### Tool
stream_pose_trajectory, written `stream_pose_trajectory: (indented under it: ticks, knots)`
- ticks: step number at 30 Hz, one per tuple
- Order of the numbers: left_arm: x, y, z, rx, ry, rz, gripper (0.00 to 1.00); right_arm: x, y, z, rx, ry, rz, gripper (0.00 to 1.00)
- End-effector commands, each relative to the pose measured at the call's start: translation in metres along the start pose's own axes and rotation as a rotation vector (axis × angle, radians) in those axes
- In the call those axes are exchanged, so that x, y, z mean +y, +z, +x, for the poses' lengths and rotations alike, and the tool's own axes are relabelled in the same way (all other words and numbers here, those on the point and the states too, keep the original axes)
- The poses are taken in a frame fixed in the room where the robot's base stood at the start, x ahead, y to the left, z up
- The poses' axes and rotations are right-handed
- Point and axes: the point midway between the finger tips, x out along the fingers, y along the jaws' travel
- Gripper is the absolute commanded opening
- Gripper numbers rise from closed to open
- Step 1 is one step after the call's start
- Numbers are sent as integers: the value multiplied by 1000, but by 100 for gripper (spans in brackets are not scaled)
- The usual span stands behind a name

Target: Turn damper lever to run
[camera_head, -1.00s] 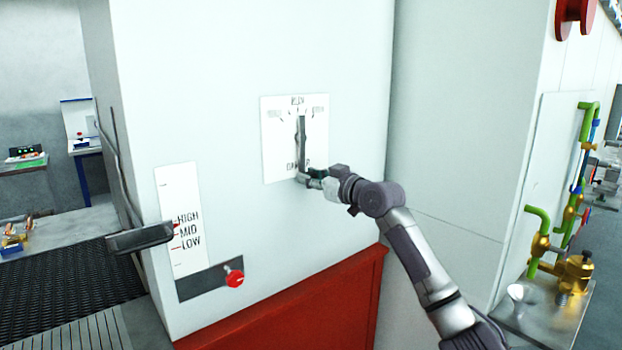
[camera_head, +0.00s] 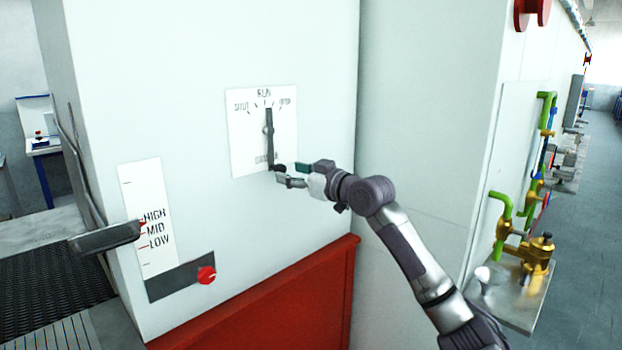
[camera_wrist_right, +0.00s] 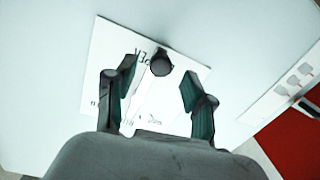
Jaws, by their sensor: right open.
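The damper lever (camera_head: 269,135) is a dark bar on a white label plate (camera_head: 245,150) on the pale cabinet wall. It stands about upright, its upper end under the word RUN and its lower end over the plate's lower lettering. Other marks flank RUN at left and right. My right gripper (camera_head: 284,176) is at the lever's lower end, by a dark knob. In the right wrist view the dark round knob (camera_wrist_right: 161,63) shows just beyond and between the open fingers (camera_wrist_right: 158,88), with gaps on both sides. I cannot tell any contact. My left gripper is not in view.
Left of the plate is a HIGH, MID, LOW scale (camera_head: 143,185) with a dark handle (camera_head: 105,237) and a red knob (camera_head: 206,275). A red panel (camera_head: 270,300) is below. Green pipes with brass valves (camera_head: 535,255) stand at right. The wall around the plate is clear.

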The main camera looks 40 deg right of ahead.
Motion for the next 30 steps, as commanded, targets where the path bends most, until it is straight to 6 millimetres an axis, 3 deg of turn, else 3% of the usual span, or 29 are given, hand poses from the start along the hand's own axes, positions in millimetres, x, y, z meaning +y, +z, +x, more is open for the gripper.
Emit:
stream_pose_trajectory:
  ticks: [6,12,30]
  knots:
    - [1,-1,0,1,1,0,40,0,2,-45,-5,0,-3,53]
    - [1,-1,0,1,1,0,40,0,1,-67,-2,0,-1,53]
    - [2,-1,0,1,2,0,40,0,0,-72,0,0,0,53]
